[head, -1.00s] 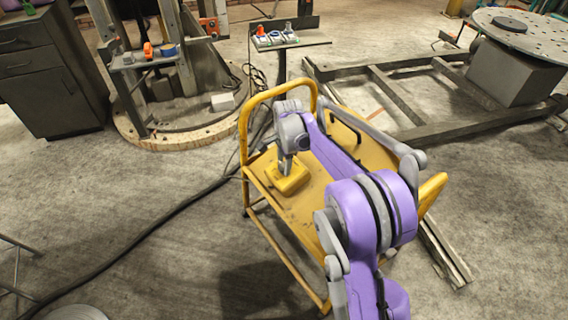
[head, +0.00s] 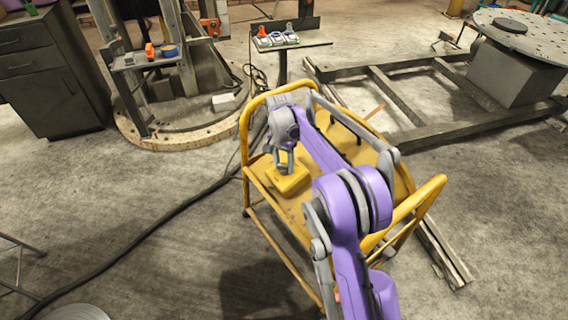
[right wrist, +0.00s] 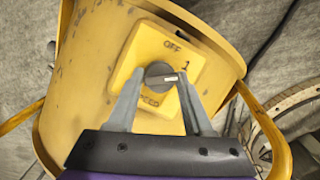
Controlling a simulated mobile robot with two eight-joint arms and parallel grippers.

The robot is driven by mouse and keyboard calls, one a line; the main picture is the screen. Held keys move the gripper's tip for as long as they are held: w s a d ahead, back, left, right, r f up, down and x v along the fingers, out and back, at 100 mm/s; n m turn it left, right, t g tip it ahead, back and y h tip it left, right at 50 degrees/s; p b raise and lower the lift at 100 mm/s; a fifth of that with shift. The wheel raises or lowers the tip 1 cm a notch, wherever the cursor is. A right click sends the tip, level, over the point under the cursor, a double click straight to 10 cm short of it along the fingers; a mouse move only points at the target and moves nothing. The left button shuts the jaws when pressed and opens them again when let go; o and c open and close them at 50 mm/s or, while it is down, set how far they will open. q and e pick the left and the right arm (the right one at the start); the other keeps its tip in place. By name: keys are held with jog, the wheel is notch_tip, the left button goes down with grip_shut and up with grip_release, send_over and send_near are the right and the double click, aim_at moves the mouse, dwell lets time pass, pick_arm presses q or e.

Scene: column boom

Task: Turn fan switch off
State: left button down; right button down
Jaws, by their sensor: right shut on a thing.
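The fan switch is a grey round knob (right wrist: 157,71) on a square yellow plate (right wrist: 140,56), which carries the words OFF and SPEED and the number 1. A pale mark on the knob points right, toward the 1. In the head view the yellow switch box (head: 291,182) sits on a yellow cart-like frame. My right gripper (head: 284,167) is over the box from above; in the right wrist view its fingers (right wrist: 161,80) are on either side of the knob, shut on it. My left gripper is in neither view.
The yellow frame's tubular rails (head: 247,120) rise around the box. A black cable (head: 160,220) runs across the floor at left. A small stand (head: 282,45) with parts is behind, and metal beams (head: 400,105) lie at right.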

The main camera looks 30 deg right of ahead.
jog(key=n, duration=0.2)
jog(key=n+g+h, duration=0.1)
jog(key=n, duration=0.2)
jog(key=shift+w+g, duration=0.15)
jog(key=shift+g, duration=0.15)
jog(key=n+h, duration=0.1)
jog(key=n, duration=0.4)
jog(key=shift+a+n+g+p, duration=0.1)
jog(key=shift+n+g+p, duration=0.2)
jog(key=shift+g, duration=0.1)
jog(key=shift+c, duration=1.8)
grip_release()
jog(key=p+v, duration=0.1)
jog(key=v, duration=0.9)
jog(key=shift+w+a+r+p, duration=0.25)
jog(key=shift+a+r+p, duration=0.05)
jog(key=shift+a+p, duration=0.05)
